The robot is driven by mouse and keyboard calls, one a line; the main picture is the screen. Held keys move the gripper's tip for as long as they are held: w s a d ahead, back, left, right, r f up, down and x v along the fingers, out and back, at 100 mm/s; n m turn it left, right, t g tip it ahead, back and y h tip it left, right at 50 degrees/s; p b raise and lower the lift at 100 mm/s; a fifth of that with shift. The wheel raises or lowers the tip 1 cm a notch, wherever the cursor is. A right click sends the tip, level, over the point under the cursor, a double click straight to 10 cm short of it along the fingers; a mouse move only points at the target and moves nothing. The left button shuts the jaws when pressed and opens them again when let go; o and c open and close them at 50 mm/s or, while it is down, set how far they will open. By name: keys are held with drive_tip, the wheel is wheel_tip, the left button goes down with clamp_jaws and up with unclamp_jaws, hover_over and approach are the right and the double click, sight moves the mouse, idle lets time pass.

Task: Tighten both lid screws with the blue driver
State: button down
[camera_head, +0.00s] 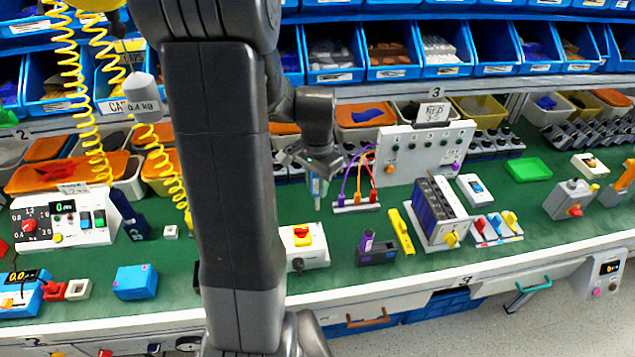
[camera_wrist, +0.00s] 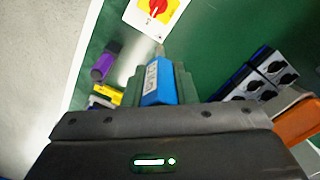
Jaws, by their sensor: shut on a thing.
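My gripper (camera_head: 315,172) is above the green bench, left of the terminal panel, with its jaws pointing down. In the wrist view my gripper (camera_wrist: 160,80) is shut on the blue driver (camera_wrist: 161,84), whose blue body with a white label shows between the fingers. In the head view the driver (camera_head: 317,188) hangs below the jaws, clear of the bench; its tip is too small to make out. I cannot pick out the lid screws with certainty. A blue box (camera_head: 136,282) with a small pink spot on top stands at the left.
A white box with a red-and-yellow rotary knob (camera_head: 302,245) stands below my gripper. A dark holder (camera_head: 377,255) bears a purple-handled tool (camera_head: 368,241). A yellow tool (camera_head: 401,231) and a dark module rack (camera_head: 437,215) stand right of it.

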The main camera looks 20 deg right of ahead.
sight(317, 209)
drive_tip(key=shift+f, duration=0.1)
wheel_tip(317, 209, down, 4)
drive_tip(key=b, duration=0.3)
drive_tip(key=shift+f+b, duration=0.25)
drive_tip(key=shift+b, duration=0.1)
drive_tip(key=shift+f, duration=0.2)
drive_tip(key=shift+f+n, duration=0.1)
drive_tip(key=shift+n, duration=0.2)
drive_tip(key=n, duration=0.7)
drive_tip(key=shift+n, duration=0.3)
drive_tip(key=n, duration=0.3)
drive_tip(key=shift+n, duration=0.4)
drive_tip(key=n, duration=0.4)
